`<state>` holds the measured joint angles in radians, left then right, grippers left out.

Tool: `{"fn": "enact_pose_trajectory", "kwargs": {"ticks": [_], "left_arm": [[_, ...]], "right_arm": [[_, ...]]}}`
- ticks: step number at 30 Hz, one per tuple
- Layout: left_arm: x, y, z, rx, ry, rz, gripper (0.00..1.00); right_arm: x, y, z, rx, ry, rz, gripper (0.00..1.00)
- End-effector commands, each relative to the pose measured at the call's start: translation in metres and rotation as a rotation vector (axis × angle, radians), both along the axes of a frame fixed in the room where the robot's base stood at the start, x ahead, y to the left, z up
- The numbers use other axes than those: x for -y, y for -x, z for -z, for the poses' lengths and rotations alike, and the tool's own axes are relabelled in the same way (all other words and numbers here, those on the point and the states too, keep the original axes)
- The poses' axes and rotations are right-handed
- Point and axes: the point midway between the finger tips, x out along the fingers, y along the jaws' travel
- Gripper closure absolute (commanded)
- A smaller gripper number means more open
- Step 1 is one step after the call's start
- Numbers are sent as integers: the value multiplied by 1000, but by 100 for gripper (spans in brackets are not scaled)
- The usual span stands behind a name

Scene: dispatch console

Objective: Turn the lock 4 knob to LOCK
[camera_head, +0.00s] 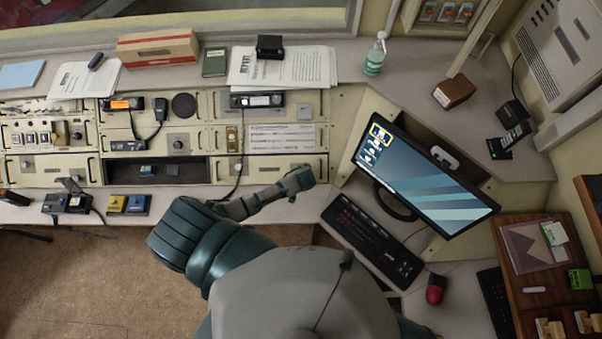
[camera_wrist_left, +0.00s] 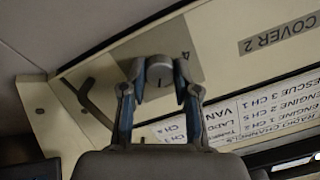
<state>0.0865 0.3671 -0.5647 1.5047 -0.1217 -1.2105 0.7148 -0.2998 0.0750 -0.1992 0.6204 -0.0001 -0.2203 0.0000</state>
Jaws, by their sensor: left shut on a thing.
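The lock 4 knob (camera_wrist_left: 160,70) is a small round grey knob on a grey plate marked "4" (camera_wrist_left: 185,54) in the left wrist view. My left gripper (camera_wrist_left: 160,82) has one finger on each side of the knob and is shut on it. A light line shows on the knob's face; I cannot read any LOCK mark. In the head view my left gripper (camera_head: 299,180) is at the right end of the lower console row, and it hides the knob there. My right gripper is not in view.
A "COVER 2" label (camera_wrist_left: 278,38), a radio channel list (camera_wrist_left: 250,110) and a dark lever handle (camera_wrist_left: 92,100) are near the knob. A monitor (camera_head: 425,180) and keyboard (camera_head: 372,240) stand to the right. A corded handset (camera_head: 158,112) is at the left.

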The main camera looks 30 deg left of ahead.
Motion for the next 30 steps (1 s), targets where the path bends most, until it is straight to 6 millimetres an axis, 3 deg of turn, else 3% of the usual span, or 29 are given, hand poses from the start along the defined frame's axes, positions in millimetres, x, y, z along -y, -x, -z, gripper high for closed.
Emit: {"fn": "enact_pose_trajectory", "kwargs": {"ticks": [15, 30], "left_arm": [[-1, -2, -3, 116, 176, -315, 100], [-2, -3, -4, 154, 231, -416, 100]], "right_arm": [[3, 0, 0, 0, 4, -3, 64], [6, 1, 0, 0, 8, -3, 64]]}}
